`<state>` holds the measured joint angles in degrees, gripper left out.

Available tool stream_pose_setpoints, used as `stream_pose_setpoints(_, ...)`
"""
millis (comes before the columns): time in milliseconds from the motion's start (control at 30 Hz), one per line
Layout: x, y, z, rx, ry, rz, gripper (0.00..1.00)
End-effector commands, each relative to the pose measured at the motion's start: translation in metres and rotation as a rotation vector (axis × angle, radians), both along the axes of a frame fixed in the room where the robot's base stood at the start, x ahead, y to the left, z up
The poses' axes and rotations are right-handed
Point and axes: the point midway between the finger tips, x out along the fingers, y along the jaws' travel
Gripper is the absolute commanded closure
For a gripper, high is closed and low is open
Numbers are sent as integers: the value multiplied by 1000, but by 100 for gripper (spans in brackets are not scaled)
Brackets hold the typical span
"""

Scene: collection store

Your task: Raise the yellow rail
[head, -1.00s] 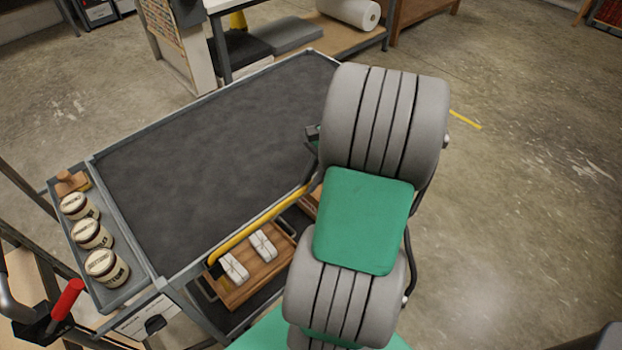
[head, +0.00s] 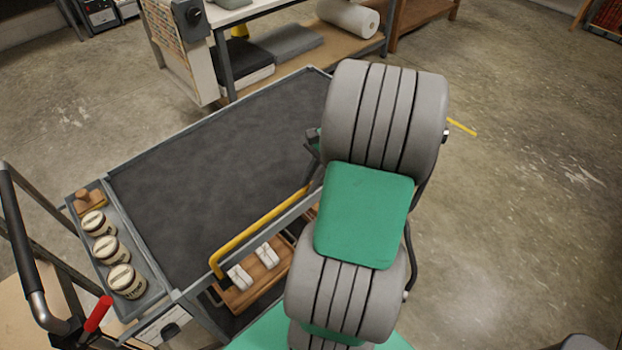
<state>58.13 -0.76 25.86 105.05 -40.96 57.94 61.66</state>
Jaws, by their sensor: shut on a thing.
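The yellow rail (head: 258,230) runs along the near long side of the grey cart (head: 226,255). It stands above the cart's near edge, with the dark top behind it. Its left end bends down to the cart near the corner. Its right end goes behind my arm. My gripper (head: 313,150) is at that right end, mostly hidden behind my grey and green arm links. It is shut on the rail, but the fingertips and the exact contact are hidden.
The cart's dark top (head: 215,165) is bare. Three labelled jars (head: 112,250) and a wooden-handled tool (head: 88,201) stand in its left side tray. A wooden tray (head: 250,290) with white bundles sits on the shelf below.

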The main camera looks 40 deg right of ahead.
Motion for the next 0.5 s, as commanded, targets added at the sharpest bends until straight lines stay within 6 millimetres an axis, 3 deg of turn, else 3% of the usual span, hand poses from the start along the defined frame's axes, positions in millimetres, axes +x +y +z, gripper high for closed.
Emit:
stream_pose_setpoints(33,0,0,26,-1,0,0,100)
stream_pose_setpoints(200,0,0,60,-1,-1,0,100)
stream_pose_setpoints(300,0,0,70,-1,-1,0,100)
stream_pose_setpoints(500,1,-1,70,-2,-3,2,100)
